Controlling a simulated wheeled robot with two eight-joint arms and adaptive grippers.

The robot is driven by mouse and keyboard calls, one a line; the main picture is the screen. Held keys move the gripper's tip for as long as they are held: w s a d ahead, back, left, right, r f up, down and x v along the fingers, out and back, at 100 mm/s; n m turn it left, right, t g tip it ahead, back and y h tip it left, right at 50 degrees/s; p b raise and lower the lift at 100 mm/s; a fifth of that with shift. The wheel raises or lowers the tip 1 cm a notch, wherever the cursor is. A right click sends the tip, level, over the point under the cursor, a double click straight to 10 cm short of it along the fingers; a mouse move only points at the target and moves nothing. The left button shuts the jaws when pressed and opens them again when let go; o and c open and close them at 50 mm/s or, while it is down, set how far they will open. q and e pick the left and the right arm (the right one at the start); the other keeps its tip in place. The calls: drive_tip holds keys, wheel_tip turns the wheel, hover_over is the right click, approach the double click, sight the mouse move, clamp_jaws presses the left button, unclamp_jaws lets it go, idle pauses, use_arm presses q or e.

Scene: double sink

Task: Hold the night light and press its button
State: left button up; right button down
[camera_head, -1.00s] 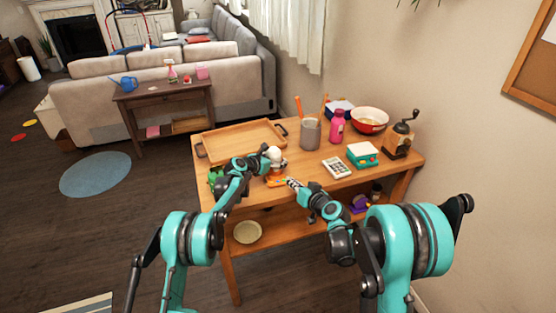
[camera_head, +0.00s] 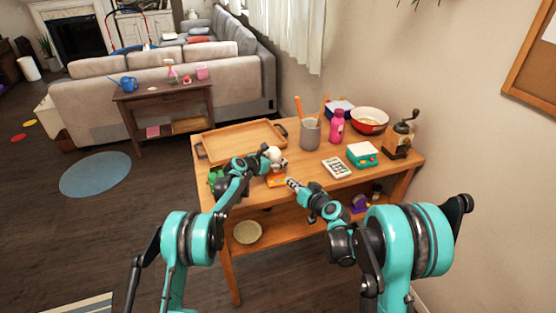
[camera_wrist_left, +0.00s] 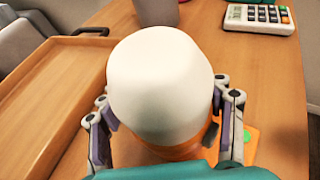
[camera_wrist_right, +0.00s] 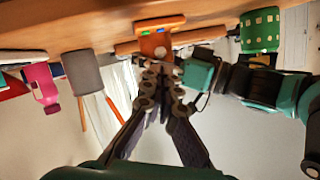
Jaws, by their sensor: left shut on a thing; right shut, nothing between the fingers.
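The night light has a rounded white dome (camera_wrist_left: 165,75) over an orange base (camera_wrist_left: 180,150). It stands upright near the left part of the wooden table, and its dome also shows in the head view (camera_head: 273,153). My left gripper (camera_wrist_left: 163,125) has a finger on either side of it and is shut on it. An orange part with small coloured buttons (camera_wrist_right: 160,45) lies low beside the dome; I cannot tell whether it belongs to the light. My right gripper (camera_head: 290,183) is shut and empty, its tips close to this orange part. Whether they touch is unclear.
A wooden tray (camera_head: 243,140) lies behind the light. A grey utensil cup (camera_head: 310,134), a pink bottle (camera_head: 337,126), a calculator (camera_head: 337,167), a teal-and-white box (camera_head: 363,154) and a coffee grinder (camera_head: 400,137) stand to the right. A green thing (camera_head: 215,177) is at the left edge.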

drive_tip(key=a+f+n+g+h, duration=0.1)
drive_tip(key=n, duration=0.1)
drive_tip(key=w+a+f+n, duration=0.1)
drive_tip(key=n, duration=0.1)
drive_tip(key=w+a+f+n+g+h, duration=0.1)
drive_tip(key=n, duration=0.1)
drive_tip(key=shift+a+f+g+h, duration=0.25)
drive_tip(key=shift+f+g+h, duration=0.05)
drive_tip(key=shift+f, duration=0.1)
drive_tip(key=shift+w+a+f+n+g+h, duration=0.1)
drive_tip(key=shift+w+f+n+g+h, duration=0.15)
drive_tip(key=shift+n+h, duration=0.45)
drive_tip(key=shift+w+n+h, duration=0.1)
drive_tip(key=shift+n+h, duration=0.4)
drive_tip(key=shift+n, duration=0.5)
drive_tip(key=shift+s+f+n+g+h, duration=0.1)
drive_tip(key=shift+s+n+g+h, duration=0.2)
drive_tip(key=shift+n+h, duration=0.3)
drive_tip(key=s+r+n+h, duration=0.2)
drive_tip(key=s+n+h, duration=0.1)
drive_tip(key=h, duration=0.1)
drive_tip(key=t, duration=0.1)
hover_over(279, 185)
drive_tip(key=shift+w+a+r+n+h, duration=0.3)
drive_tip(key=shift+w+r+n+h, duration=0.05)
drive_tip(key=shift+r+n+h, duration=0.1)
drive_tip(key=shift+w, duration=0.15)
